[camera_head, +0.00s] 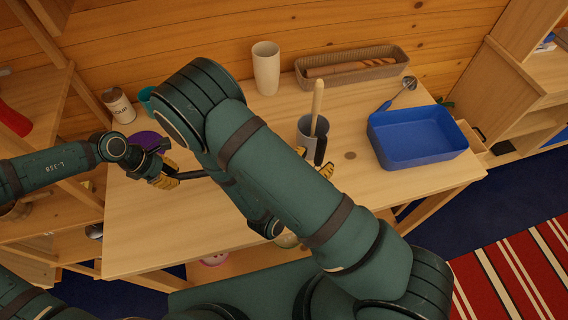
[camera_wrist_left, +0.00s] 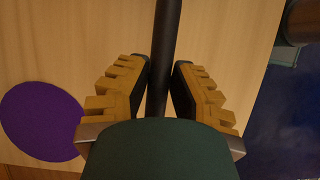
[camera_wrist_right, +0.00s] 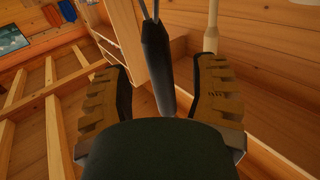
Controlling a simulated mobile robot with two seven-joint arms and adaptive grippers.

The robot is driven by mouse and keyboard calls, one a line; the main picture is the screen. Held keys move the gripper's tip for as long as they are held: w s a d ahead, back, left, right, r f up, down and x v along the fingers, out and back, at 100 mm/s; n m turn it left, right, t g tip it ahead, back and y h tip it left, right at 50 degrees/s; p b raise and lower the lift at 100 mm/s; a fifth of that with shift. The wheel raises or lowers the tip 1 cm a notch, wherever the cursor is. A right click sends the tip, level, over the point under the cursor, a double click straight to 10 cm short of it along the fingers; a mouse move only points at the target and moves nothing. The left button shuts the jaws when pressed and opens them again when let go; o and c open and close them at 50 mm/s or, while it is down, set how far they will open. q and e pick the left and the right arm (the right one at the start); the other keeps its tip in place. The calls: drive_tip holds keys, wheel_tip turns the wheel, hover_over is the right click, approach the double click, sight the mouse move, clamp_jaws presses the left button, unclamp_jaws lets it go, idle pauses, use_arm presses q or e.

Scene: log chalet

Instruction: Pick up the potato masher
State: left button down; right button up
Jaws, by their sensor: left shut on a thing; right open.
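My left gripper (camera_head: 172,178) is shut on a dark rod (camera_head: 193,175) above the left part of the table. The rod also runs between the fingers in the left wrist view (camera_wrist_left: 162,55); its far end is hidden behind my right arm. My right gripper (camera_head: 316,163) is open at the grey utensil pot (camera_head: 306,126), partly hidden by my arm. A black handle with two thin metal rods (camera_wrist_right: 157,60), like a potato masher's, lies between its fingers in the right wrist view, with gaps beside it. I cannot tell from the head view which tool the left rod belongs to.
A wooden-handled utensil (camera_head: 317,100) stands in the pot. A blue tray (camera_head: 420,150), a ladle (camera_head: 400,92), a basket (camera_head: 390,70) and a white cup (camera_head: 266,68) stand around it. A purple disc (camera_head: 148,140) lies at left. The table's front left is clear.

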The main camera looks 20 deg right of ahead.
drive_tip(key=shift+x, duration=1.1)
clamp_jaws()
